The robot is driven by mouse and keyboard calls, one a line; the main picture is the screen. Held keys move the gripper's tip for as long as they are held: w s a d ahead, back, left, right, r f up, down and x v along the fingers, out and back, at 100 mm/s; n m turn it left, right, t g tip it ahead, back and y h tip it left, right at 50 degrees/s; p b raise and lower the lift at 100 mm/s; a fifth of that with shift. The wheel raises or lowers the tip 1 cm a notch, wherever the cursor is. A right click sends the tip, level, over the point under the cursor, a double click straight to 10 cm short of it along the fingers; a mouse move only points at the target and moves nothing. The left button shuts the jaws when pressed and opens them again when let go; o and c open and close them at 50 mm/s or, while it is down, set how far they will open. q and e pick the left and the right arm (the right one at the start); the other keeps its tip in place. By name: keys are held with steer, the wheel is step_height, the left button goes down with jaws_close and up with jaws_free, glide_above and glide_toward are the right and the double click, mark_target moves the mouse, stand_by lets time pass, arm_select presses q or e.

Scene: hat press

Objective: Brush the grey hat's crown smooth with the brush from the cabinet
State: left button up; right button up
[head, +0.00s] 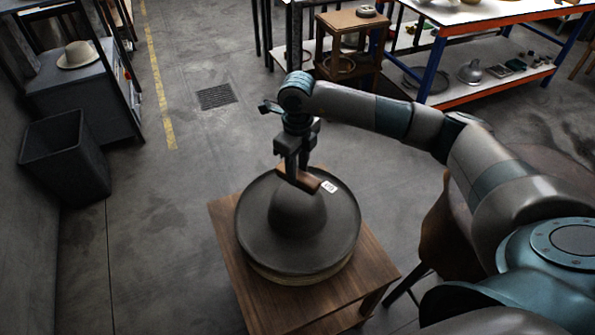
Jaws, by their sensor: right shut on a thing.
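The grey hat (297,252) lies brim-down with its crown (297,212) up, on a pale round base (290,279) on a wooden table (229,238). A small white label sits on the brim's far right. My right gripper (292,176) comes in from the right, points down over the far side of the crown, and is shut on the brown wooden brush (308,182). The brush is at the crown's far edge; I cannot tell whether it touches the felt. My left gripper is not in view.
A dark bin (66,158) and a cabinet with a pale hat (78,54) on it stand at the left. A wooden stand (349,20) and a workbench (470,15) are at the back. The floor left of the table is clear.

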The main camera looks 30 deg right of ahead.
steer(key=shift+r+p, duration=0.35)
steer(key=shift+r, duration=0.7)
